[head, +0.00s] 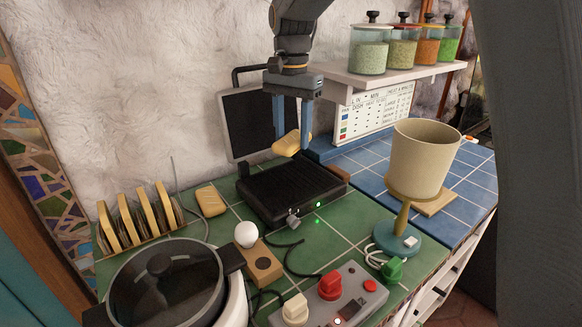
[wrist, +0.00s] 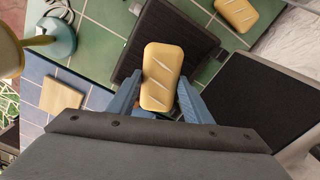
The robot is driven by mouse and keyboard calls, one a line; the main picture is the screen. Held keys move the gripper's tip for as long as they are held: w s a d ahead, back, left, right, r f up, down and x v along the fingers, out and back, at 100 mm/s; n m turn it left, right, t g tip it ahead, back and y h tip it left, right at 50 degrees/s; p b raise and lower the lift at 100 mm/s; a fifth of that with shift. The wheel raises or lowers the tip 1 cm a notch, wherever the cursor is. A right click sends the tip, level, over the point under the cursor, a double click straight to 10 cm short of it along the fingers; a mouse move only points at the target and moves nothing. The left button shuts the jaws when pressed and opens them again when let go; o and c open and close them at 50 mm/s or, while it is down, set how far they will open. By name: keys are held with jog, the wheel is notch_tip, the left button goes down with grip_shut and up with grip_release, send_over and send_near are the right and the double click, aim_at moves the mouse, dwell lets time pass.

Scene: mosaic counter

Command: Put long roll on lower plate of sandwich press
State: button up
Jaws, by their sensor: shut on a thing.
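My gripper (head: 293,138) points down and is shut on the long roll (head: 284,145), a golden loaf with slanted score marks. In the wrist view the roll (wrist: 161,72) sits between the two blue fingers. The sandwich press stands open on the green counter. Its ridged black lower plate (head: 280,193) is below the roll, and the roll is held above its back part with a gap. The press lid (head: 250,122) stands upright behind, and in the wrist view it shows at the right (wrist: 255,105).
A second roll (head: 211,201) lies on the green tiles left of the press. A toast rack (head: 138,222), a lidded pot (head: 165,285) and a control box (head: 330,300) are nearby. A lamp (head: 425,160) stands at right, and a jar shelf (head: 400,78) hangs above.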

notch_tip(320, 180, down, 10)
jog(key=shift+w+r+p, duration=0.1)
jog(key=shift+p, duration=1)
jog(key=shift+f, duration=0.2)
jog(key=o, duration=0.7)
jog(key=shift+c, duration=0.2)
jog(key=shift+r, duration=0.1)
notch_tip(320, 180, up, 11)
jog(key=b, duration=0.2)
jog(key=shift+f+b, duration=0.2)
jog(key=shift+b, duration=0.1)
jog(key=shift+r, duration=0.8)
